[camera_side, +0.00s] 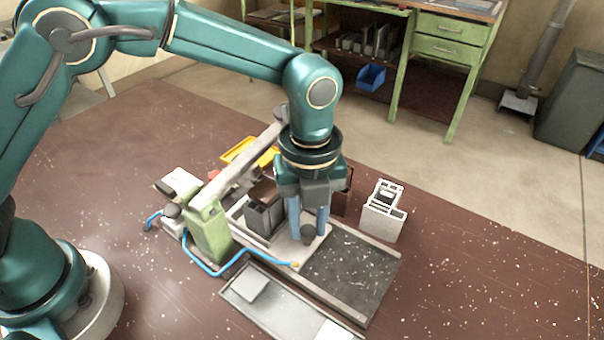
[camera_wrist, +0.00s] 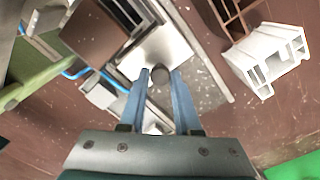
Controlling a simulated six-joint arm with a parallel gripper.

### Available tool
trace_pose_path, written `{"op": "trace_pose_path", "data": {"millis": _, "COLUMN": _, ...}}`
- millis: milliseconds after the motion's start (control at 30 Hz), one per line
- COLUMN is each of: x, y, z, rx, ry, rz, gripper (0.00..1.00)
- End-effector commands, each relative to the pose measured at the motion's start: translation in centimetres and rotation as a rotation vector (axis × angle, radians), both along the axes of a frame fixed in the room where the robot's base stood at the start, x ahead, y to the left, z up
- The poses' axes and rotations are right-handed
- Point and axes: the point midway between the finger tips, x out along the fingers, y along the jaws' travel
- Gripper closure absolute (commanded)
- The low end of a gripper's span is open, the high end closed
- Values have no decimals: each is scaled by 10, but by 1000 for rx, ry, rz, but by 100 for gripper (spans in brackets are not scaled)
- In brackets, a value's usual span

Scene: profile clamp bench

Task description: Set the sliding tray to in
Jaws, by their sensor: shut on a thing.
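The sliding tray (camera_side: 287,249) is a pale flat plate in a rail frame on the bench. It lies toward the clamp end, and the dark speckled bed (camera_side: 352,272) is bare to its right. A dark round knob (camera_side: 308,235) stands on the tray. My gripper (camera_side: 308,238) points down over the tray, with its blue fingers shut on the knob from both sides. In the wrist view, the knob (camera_wrist: 160,74) sits between the fingertips (camera_wrist: 160,77), with the pale tray (camera_wrist: 178,50) around it. My gripper hides part of the tray in the side view.
A green clamp stand (camera_side: 209,228) with a long grey arm (camera_side: 245,160) and a blue hose (camera_side: 225,268) is left of the tray. A white slotted block (camera_side: 383,212) stands right. A shallow grey tray (camera_side: 275,300) lies in front. A yellow bin (camera_side: 250,153) is behind.

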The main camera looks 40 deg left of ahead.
Motion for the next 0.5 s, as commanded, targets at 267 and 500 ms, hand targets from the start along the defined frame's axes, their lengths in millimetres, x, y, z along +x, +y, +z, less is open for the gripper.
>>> {"op": "trace_pose_path", "data": {"millis": 267, "x": 1, "y": 28, "z": 2, "rx": -4, "ry": -6, "rz": 4, "gripper": 100}}
{"op": "trace_pose_path", "data": {"millis": 500, "x": 0, "y": 32, "z": 1, "rx": 3, "ry": -4, "rz": 0, "gripper": 100}}
